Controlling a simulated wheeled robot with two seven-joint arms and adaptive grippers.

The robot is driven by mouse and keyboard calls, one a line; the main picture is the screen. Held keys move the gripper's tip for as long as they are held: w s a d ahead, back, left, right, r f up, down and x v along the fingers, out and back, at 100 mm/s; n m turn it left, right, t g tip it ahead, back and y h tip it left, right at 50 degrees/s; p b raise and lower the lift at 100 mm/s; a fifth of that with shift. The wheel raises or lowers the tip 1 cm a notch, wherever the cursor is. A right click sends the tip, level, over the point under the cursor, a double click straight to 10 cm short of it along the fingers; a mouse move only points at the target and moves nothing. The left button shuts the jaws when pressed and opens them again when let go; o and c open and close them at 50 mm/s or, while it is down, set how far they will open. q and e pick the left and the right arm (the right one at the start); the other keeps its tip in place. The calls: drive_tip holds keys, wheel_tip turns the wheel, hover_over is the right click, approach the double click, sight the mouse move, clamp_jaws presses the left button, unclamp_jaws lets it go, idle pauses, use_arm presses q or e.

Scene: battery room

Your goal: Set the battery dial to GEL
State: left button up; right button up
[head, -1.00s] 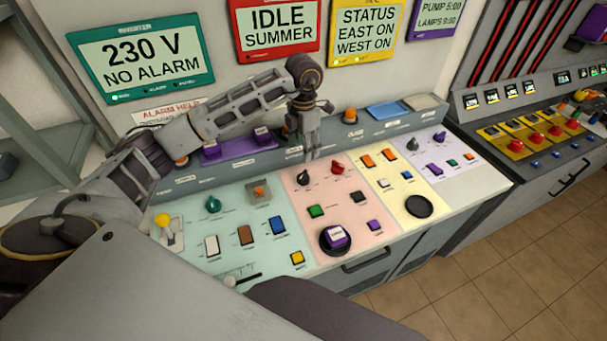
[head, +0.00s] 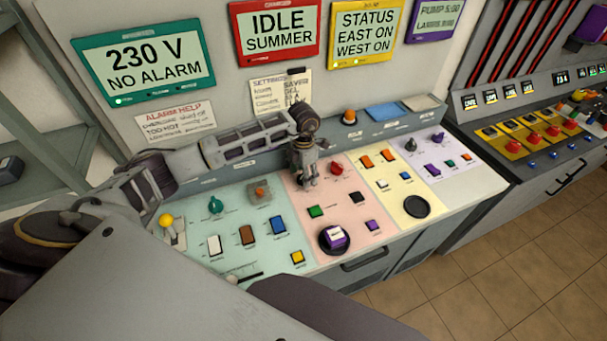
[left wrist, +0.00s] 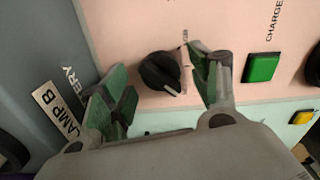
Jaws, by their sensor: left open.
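The black dial (left wrist: 160,73) sits on the pink panel, between the spread fingers of my left gripper (left wrist: 160,90) in the left wrist view. A light pointer line on its face points to the lower right there. The lettering beside it is partly covered and too small to read. In the head view my left gripper (head: 305,182) is over the upper left of the pink panel (head: 290,215) and hides the dial. It is open, with one finger at each side of the dial; contact cannot be told. My right gripper is not in view.
A green button (left wrist: 261,67) marked CHARGE is close to one finger. A red knob (head: 337,168) and a purple-topped round knob (head: 335,238) share the panel. A settings note (head: 268,95) hangs behind, partly covered by my arm. A teal knob (head: 216,205) is at the left.

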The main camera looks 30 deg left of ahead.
use_arm(q)
drive_tip(key=shift+f, duration=0.45)
drive_tip(key=c, duration=1)
drive_tip(key=shift+n, duration=0.5)
drive_tip(key=n+b, duration=0.1)
drive_tip(key=n, duration=0.2)
drive_tip(key=shift+n, duration=0.4)
drive_tip(key=shift+n+b, duration=0.6)
drive_tip(key=shift+n, duration=1.6)
